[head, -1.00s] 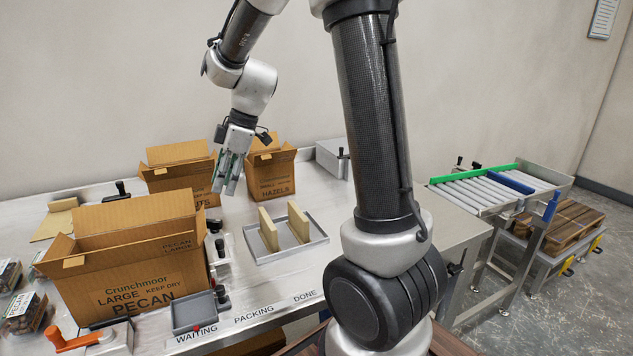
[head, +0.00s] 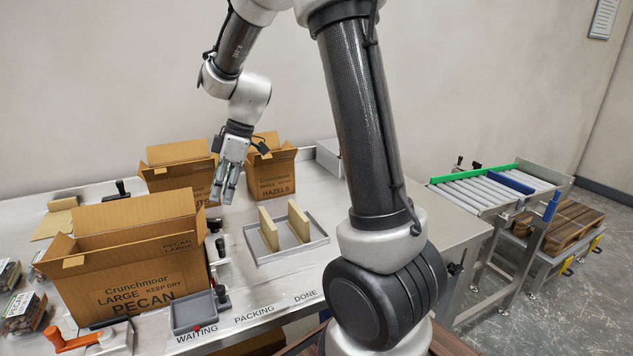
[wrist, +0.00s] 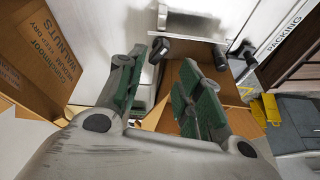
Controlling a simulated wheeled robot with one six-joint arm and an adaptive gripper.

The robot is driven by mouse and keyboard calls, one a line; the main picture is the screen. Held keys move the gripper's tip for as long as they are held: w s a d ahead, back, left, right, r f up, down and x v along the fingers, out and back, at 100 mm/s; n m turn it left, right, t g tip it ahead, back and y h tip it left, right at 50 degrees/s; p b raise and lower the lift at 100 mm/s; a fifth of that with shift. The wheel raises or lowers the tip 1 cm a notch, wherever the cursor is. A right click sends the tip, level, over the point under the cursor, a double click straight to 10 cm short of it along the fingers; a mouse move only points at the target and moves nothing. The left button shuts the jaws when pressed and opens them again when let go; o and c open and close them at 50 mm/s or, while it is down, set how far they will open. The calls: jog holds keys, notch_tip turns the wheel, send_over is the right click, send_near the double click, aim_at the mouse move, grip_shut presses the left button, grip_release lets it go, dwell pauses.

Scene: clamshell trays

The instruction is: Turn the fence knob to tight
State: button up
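My gripper (head: 223,198) hangs above the table, in front of the cartons at the back and behind the grey tray, with its fingers pointing down. In the wrist view the fingers (wrist: 160,88) stand apart with green pads, and nothing is between them in grip. I cannot tell which control is the fence knob. Small black knobs stand beside the PECAN carton, one upper (head: 220,247) and one lower (head: 222,294). Other dark knobs stand by the roller conveyor with a green side rail (head: 450,176). No tight marking can be read.
The open PECAN carton (head: 140,285) fills the front left. The WALNUTS carton (wrist: 38,52) and the HAZELS carton (head: 271,180) stand behind. A grey tray (head: 262,259) holds two tan upright pieces. A small dark tray (head: 190,312) and an orange-handled device (head: 70,342) lie in front.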

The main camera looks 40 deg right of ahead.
jog(key=s+d+r+m+h, duration=0.1)
jog(key=s+d+r+m, duration=0.1)
jog(key=s, duration=0.5)
jog(key=s+d+r+m+t+h, duration=0.1)
jog(key=s+d+r+m, duration=0.2)
jog(key=s+d+m, duration=0.2)
jog(key=s+d+r+m+h, duration=0.2)
jog(key=s+d+m, duration=0.2)
jog(key=s, duration=0.6)
jog(key=shift+s+r+m, duration=0.2)
jog(key=shift+m, duration=1.1)
jog(key=shift+o, duration=0.3)
jog(key=shift+d, duration=0.1)
